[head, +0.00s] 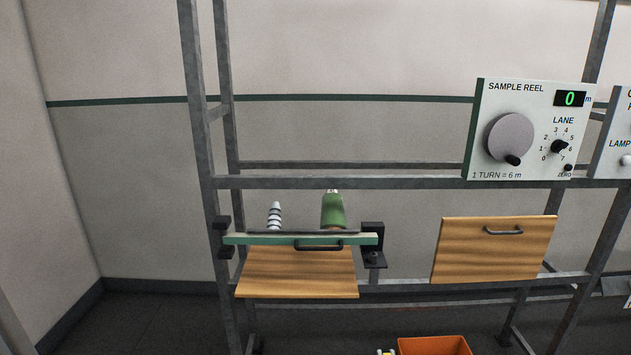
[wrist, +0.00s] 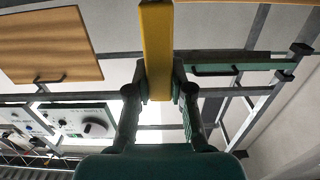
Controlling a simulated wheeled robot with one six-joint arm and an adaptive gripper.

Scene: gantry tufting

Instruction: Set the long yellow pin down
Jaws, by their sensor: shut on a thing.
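The long yellow pin (wrist: 157,45) shows in the wrist view as a straight yellow bar. It runs from the top edge of the picture down between the fingers of my gripper (wrist: 159,88). My gripper is shut on it, one finger on each side. The pin's far end is cut off by the picture's edge. No surface is seen touching the pin. Neither my gripper nor the pin can be made out in the head view.
A grey frame carries a green-fronted drawer (head: 270,240) with a striped cone (head: 274,215) and a green spool-like thing (head: 333,210) behind it. A wooden panel (head: 493,249) and the sample reel box (head: 528,130) are at right. An orange bin (head: 435,346) is low in front.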

